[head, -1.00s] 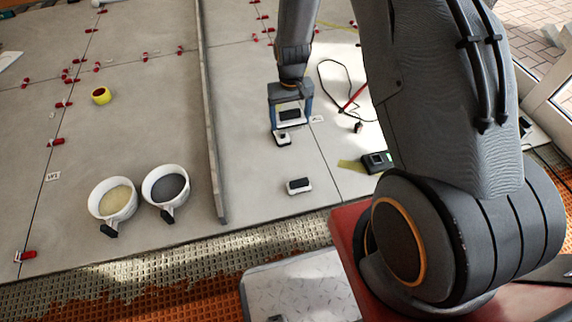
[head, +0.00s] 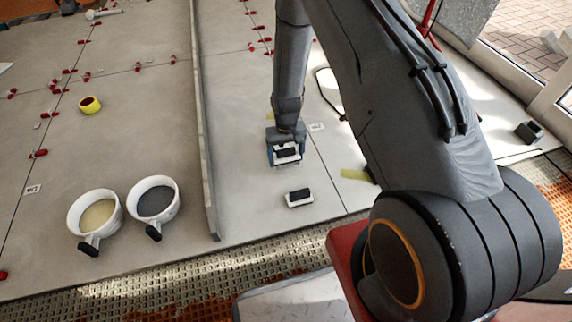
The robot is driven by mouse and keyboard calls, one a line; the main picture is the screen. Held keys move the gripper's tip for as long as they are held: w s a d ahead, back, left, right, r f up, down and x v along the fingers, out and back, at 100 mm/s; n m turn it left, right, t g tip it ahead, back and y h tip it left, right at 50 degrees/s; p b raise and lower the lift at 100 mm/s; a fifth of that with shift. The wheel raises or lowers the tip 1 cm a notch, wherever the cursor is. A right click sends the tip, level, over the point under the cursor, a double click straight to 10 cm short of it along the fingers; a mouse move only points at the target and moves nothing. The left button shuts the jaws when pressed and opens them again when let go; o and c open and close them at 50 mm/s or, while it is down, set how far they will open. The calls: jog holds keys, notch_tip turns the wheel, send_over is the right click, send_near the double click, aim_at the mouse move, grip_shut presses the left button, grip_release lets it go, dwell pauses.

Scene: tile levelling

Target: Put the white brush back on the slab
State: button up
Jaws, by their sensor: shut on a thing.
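My gripper (head: 286,160) points down over the grey slab (head: 250,200) right of the long upright bar. It is shut on the white brush (head: 287,157), which shows a dark top and white edges between the blue fingers. The brush is at or just above the slab; I cannot tell whether it touches. The gripper hides part of the brush.
A similar white block with a black top (head: 299,199) lies just in front of the gripper. A long bar (head: 203,130) runs along the left. Two white cups (head: 96,221) with dark handles, a yellow roll (head: 91,105) and red clips stand farther left.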

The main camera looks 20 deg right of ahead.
aim_at(286, 163)
jog(key=shift+f+b, duration=0.7)
jog(key=shift+f, duration=1.1)
jog(key=shift+f, duration=0.15)
jog(key=o, duration=1.2)
